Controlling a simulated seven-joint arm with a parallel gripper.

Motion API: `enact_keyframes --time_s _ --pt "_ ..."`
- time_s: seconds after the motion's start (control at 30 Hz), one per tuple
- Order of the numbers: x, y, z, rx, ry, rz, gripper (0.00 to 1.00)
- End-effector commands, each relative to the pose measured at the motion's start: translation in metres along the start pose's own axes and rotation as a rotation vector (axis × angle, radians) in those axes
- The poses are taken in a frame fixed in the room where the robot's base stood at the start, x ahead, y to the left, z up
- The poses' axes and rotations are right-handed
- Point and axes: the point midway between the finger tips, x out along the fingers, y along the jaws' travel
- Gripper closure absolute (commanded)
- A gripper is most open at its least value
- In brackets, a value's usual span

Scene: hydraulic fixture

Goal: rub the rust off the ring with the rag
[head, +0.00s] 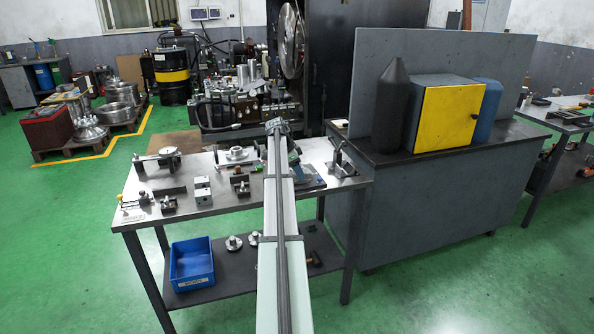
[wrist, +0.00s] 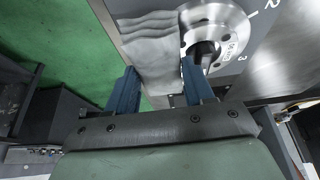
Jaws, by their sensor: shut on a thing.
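In the wrist view my gripper (wrist: 160,88) has its two blue fingers on either side of the folded pale grey rag (wrist: 152,45), and it is shut on it. The rag lies against the left side of the silver ring (wrist: 228,22) and covers part of it. The ring has a dark centre and sits on a grey plate with numbers. The right finger overlaps the ring's lower left edge in this view. I can make out no rust on the visible part. In the head view my arm hides the rag and my fingers.
In the head view a steel bench (head: 220,200) holds several metal blocks and a flanged disc (head: 237,154). A blue bin (head: 192,264) sits on the lower shelf. A dark cabinet (head: 420,190) with a tall back panel stands close on the right.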

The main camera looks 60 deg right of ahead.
Motion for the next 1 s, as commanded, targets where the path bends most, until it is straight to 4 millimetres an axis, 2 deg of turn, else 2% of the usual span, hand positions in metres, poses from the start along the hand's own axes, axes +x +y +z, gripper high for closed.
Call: enact_keyframes --time_s 0.37,0.73,1.0 --pt "0.003 0.000 0.003 0.000 0.000 0.000 0.82" --pt "-0.004 0.000 0.018 -0.001 0.000 0.000 0.82" --pt "0.001 0.000 0.011 0.001 0.000 0.001 0.82"
